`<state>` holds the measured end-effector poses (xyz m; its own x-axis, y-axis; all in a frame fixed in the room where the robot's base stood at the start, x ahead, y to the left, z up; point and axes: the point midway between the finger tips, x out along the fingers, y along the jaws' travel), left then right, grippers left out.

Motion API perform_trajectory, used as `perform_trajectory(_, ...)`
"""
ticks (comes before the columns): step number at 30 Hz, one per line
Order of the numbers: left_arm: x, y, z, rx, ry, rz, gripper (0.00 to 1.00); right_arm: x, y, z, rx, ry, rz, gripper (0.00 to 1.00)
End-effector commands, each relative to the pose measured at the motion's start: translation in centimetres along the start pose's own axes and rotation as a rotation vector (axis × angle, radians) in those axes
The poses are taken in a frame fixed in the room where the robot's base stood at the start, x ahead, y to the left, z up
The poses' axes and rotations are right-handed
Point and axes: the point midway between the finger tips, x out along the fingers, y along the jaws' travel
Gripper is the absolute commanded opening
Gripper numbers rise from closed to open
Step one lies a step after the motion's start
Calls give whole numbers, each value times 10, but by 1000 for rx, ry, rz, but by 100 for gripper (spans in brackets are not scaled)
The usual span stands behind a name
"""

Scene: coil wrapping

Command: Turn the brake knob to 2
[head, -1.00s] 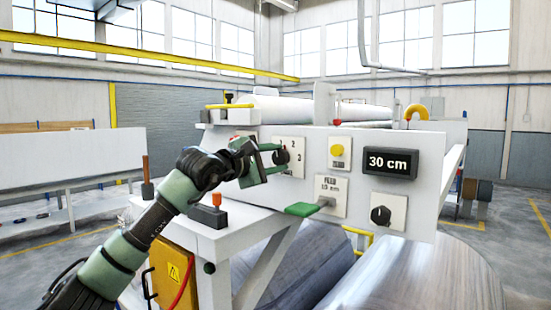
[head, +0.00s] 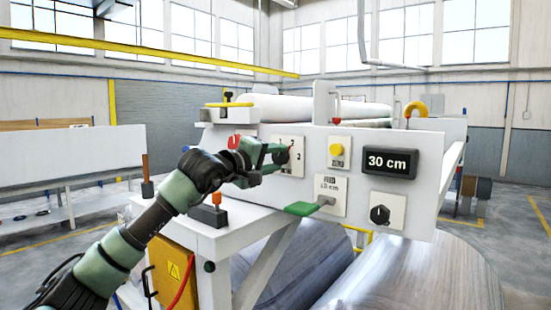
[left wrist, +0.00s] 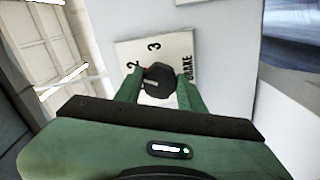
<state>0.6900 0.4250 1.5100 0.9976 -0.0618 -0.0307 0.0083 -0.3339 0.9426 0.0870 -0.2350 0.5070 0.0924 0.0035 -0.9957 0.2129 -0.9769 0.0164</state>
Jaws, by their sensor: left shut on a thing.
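The brake knob (left wrist: 158,80) is a dark knob on a white plate (left wrist: 185,45) marked BRAKE, with 2 and 3 visible in the left wrist view. My left gripper (left wrist: 159,88) is shut on it, one green finger on each side. A small reddish mark on the knob's edge faces roughly toward the 2; its exact alignment is hard to tell. In the head view, my left gripper (head: 281,154) reaches the plate from the left, and its fingers partly hide the knob and the numbers. My right gripper is not in view.
Right of the brake plate are a yellow button (head: 337,150), a 30 cm display (head: 390,162), a feed plate (head: 330,190) with a green-ended lever (head: 300,209), and another black knob (head: 380,215). A small block with an orange top (head: 208,215) stands below my wrist.

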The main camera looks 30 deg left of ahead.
Motion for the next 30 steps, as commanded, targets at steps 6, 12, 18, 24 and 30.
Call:
perform_trajectory(6,0,1,-1,26,3,2,0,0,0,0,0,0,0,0)
perform_trajectory(12,0,1,-1,28,3,2,0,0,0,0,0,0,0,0)
perform_trajectory(18,0,1,-1,27,3,2,53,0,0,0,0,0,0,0)
perform_trajectory(24,0,0,0,27,2,1,61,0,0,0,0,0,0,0)
perform_trajectory(30,-4,-1,0,27,2,1,61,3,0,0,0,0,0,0)
